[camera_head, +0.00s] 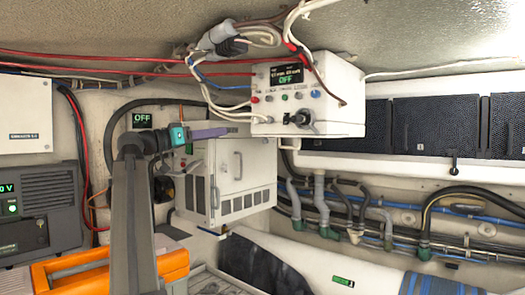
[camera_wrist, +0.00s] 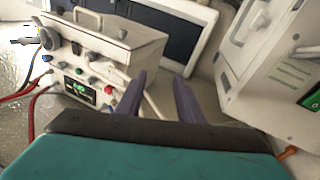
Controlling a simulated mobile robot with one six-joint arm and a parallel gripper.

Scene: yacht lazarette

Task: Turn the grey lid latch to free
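My gripper (camera_head: 232,131) has purple fingers and reaches right, just left of the white control box (camera_head: 345,125). In the wrist view its two fingers (camera_wrist: 160,82) stand apart with nothing between them. A white cabinet (camera_head: 242,190) hangs below and right of my gripper. It has a curved handle and a small grey latch-like piece (camera_head: 214,197) at its front left edge. A similar dark grey piece (camera_wrist: 225,82) shows on the cabinet edge in the wrist view, right of the fingers and apart from them. I cannot tell for certain that this is the lid latch.
The control box carries a display reading OFF, coloured buttons and a black knob (camera_head: 300,118). Cables hang above my arm. Dark panels (camera_head: 435,125) and pipes (camera_head: 390,225) fill the right side. An orange case (camera_head: 75,270) lies at lower left.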

